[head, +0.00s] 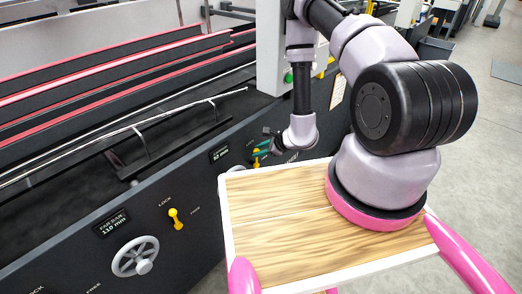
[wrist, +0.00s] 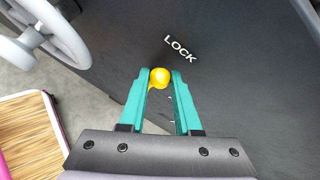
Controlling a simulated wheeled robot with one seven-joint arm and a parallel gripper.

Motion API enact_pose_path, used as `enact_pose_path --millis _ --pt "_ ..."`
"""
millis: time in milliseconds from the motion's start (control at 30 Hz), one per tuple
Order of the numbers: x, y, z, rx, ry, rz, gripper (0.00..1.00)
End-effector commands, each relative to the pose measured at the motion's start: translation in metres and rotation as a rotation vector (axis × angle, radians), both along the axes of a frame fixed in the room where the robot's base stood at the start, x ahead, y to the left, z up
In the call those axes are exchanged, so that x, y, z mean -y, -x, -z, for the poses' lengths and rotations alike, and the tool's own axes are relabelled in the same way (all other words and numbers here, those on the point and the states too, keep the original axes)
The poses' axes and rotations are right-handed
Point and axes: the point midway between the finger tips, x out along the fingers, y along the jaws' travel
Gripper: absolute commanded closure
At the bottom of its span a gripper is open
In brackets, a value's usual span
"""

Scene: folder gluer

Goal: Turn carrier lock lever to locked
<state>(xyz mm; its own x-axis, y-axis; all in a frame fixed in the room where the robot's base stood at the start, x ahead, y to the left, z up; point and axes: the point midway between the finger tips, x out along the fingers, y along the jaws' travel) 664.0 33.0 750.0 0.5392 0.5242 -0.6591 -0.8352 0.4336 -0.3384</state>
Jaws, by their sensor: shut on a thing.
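A yellow lock lever (wrist: 159,77) on the dark machine panel has its round knob between the teal fingers of my gripper (wrist: 160,78) in the wrist view. The gripper is shut on the knob. The word LOCK is printed just above and right of the knob. The rest of the lever is mostly hidden by the fingers. In the head view my gripper (head: 263,148) is at the panel beyond the wooden deck, with a bit of yellow showing by the fingers. A second yellow lever (head: 175,218), between LOCK and FREE marks, stands apart on the nearer panel.
A grey handwheel (head: 135,257) sits below a display reading 110 mm on the near panel. In the wrist view, another handwheel (wrist: 62,30) is at upper left of the held lever. My wooden deck is close to the panel. Open floor (head: 477,130) lies to the right.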

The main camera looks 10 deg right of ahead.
Motion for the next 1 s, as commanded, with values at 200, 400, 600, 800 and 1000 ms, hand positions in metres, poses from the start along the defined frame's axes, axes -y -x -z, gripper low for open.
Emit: enact_pose_path --millis 200,400,600,800,1000 --pt "-0.0026 0.0019 0.0006 0.025 0.034 -0.003 1.0" --pt "-0.0027 0.0018 0.0006 0.029 0.041 -0.001 1.0" --pt "-0.003 0.0019 0.0006 0.029 0.04 -0.002 1.0" --pt "-0.003 0.0016 0.0005 0.029 0.04 -0.002 0.38" --pt "-0.0023 0.0014 0.0002 0.03 0.04 -0.001 0.38"
